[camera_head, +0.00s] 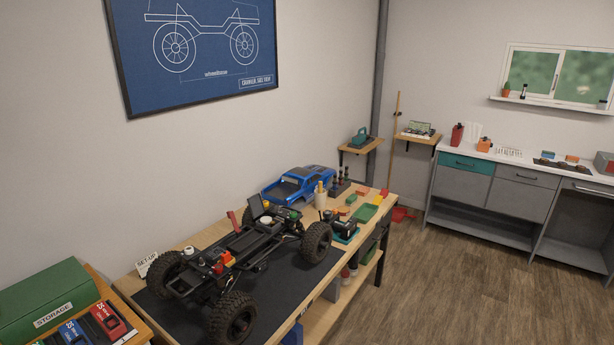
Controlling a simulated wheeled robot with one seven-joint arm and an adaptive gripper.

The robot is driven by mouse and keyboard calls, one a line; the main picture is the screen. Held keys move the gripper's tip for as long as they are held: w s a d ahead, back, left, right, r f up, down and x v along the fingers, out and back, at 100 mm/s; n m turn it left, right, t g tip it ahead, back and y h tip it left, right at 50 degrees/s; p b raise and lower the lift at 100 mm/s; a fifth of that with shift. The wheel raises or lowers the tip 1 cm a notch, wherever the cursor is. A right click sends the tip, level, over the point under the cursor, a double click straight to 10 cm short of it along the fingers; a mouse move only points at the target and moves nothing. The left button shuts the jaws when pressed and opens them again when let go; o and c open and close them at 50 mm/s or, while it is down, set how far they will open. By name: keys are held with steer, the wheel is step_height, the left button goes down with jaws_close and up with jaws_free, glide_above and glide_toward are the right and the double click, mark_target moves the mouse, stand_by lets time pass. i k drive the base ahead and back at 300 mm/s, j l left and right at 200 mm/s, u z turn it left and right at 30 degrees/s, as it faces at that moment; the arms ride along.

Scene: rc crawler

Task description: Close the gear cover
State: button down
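The RC crawler chassis (243,243) stands without a body shell on a black mat (283,290) on the wooden workbench. Its large black tyres show at the corners. A dark panel (256,206) stands upright near the far end of the chassis, beside a small green part. A red piece (232,220) sticks up at its left side. I cannot tell for sure which part is the gear cover; the dark upright panel could be an open lid. My gripper is not in view.
A green storage box (48,302) stands at lower left. Open wooden floor (440,285) lies right of the bench, before a grey counter (520,205).

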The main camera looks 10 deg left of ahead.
mark_target(255, 203)
steer(key=i+u, duration=0.1)
steer(key=i, duration=0.4)
steer(key=i+l+u, duration=0.1)
steer(key=i, duration=0.4)
steer(key=i+l, duration=0.15)
steer(key=i, duration=0.35)
steer(key=i+u, duration=0.05)
